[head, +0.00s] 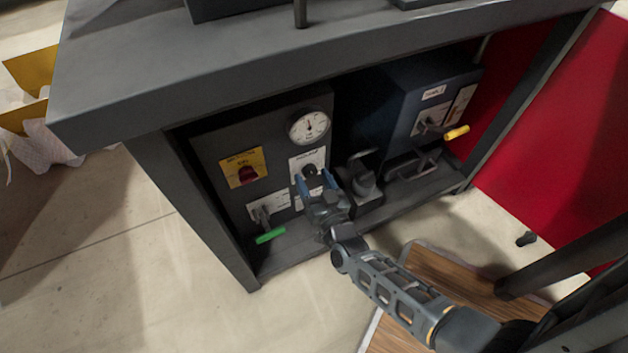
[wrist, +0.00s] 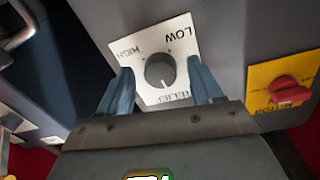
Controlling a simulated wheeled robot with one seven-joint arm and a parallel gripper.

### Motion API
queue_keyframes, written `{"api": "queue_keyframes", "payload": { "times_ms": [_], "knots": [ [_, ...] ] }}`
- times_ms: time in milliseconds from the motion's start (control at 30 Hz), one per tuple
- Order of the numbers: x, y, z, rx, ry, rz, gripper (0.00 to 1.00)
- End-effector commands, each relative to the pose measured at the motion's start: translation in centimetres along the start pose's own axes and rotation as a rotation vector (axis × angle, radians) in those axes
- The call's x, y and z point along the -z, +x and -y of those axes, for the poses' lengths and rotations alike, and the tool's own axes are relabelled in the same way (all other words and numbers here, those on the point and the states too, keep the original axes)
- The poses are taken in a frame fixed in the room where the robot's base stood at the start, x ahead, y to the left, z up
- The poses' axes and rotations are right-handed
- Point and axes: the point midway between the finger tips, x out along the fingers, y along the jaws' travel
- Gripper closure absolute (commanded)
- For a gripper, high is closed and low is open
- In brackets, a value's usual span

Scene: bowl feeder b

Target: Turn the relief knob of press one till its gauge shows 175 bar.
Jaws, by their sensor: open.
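The relief knob (wrist: 160,70) is a round dark grey knob on a white plate marked LOW and HIGH in the wrist view. It also shows in the head view (head: 310,170), on the grey press panel (head: 220,145) under the bench. The gauge (head: 310,126) is a round white dial above the knob; its needle points roughly upward, and its numbers are too small to read. My gripper (head: 316,183) is at the knob, with its blue fingers open on either side of it. In the wrist view, my gripper (wrist: 163,85) shows gaps between fingers and knob.
A red switch on a yellow plate (head: 243,168) and a green-handled lever (head: 270,236) sit left of the knob. A dark blue unit with a yellow-handled lever (head: 456,132) stands to the right. The bench top (head: 200,90) overhangs the panel.

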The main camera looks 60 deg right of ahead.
Motion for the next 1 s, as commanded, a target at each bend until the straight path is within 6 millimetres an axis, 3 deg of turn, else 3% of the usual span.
{"api": "queue_keyframes", "payload": {
  "times_ms": [100, 667, 1000],
  "knots": [
    [0.0, -0.03, -0.01, 0.0, 0.0, 0.0, 0.37],
    [0.01, -0.06, -0.02, 0.0, 0.0, 0.0, 0.9],
    [0.01, -0.08, 0.01, 0.0, 0.049, 0.002, 0.91]
  ]
}}
